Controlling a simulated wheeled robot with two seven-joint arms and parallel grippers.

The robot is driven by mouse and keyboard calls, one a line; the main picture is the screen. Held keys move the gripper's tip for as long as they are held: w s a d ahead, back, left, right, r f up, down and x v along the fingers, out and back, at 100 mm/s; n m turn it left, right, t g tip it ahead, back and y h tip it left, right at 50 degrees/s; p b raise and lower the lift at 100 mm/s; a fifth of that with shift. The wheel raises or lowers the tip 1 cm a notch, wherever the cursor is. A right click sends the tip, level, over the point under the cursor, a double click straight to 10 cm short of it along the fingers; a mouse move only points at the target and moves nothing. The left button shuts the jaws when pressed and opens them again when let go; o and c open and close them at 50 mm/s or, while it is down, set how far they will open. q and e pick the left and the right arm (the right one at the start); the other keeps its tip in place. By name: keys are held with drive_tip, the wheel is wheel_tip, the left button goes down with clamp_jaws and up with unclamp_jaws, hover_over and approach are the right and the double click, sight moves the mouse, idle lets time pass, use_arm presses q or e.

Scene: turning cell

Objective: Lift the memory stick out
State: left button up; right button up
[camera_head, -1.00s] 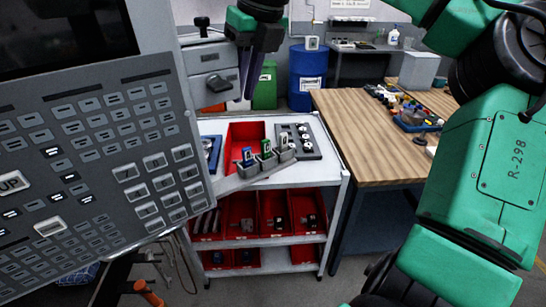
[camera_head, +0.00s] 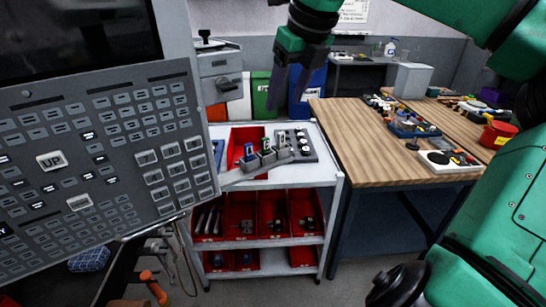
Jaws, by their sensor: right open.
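The picture does not tell which one is meant. My right gripper (camera_head: 290,88) hangs with its dark fingers pointing down, apart and empty. It shows above the holder in the picture, clear of the sticks. My left gripper is not in view.
A control panel (camera_head: 110,150) fills the left side and borders the cart (camera_head: 300,175). A red tray (camera_head: 236,136) and a grey block with round knobs (camera_head: 308,146) flank the holder. A wooden bench (camera_head: 345,140) stands right, its near left part clear.

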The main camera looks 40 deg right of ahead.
drive_tip(key=a+f, duration=0.1)
drive_tip(key=p, duration=0.2)
hover_over(266, 138)
drive_tip(key=s, duration=0.2)
wheel_tip(266, 138, down, 6)
drive_tip(key=w+f, duration=0.1)
drive_tip(key=w+d+f+p, duration=0.1)
drive_tip(key=shift+w+f+g, duration=0.2)
drive_tip(key=shift+f+g, duration=0.1)
drive_tip(key=shift+f, duration=0.1)
drive_tip(key=p, duration=0.1)
drive_tip(key=s+a+f+p, duration=0.1)
drive_tip(key=shift+s+a+f+p, duration=0.1)
drive_tip(key=shift+s+f+p, duration=0.15)
drive_tip(key=shift+p, duration=0.15)
drive_tip(key=shift+a+x, duration=0.2)
drive_tip(key=shift+x, duration=0.9)
drive_tip(key=shift+w+d+f, duration=0.1)
drive_tip(key=shift+w+f, duration=0.1)
drive_tip(key=shift+w+d+f, duration=0.15)
drive_tip(key=shift+w+d, duration=0.05)
drive_tip(key=shift+s, duration=0.1)
clamp_jaws()
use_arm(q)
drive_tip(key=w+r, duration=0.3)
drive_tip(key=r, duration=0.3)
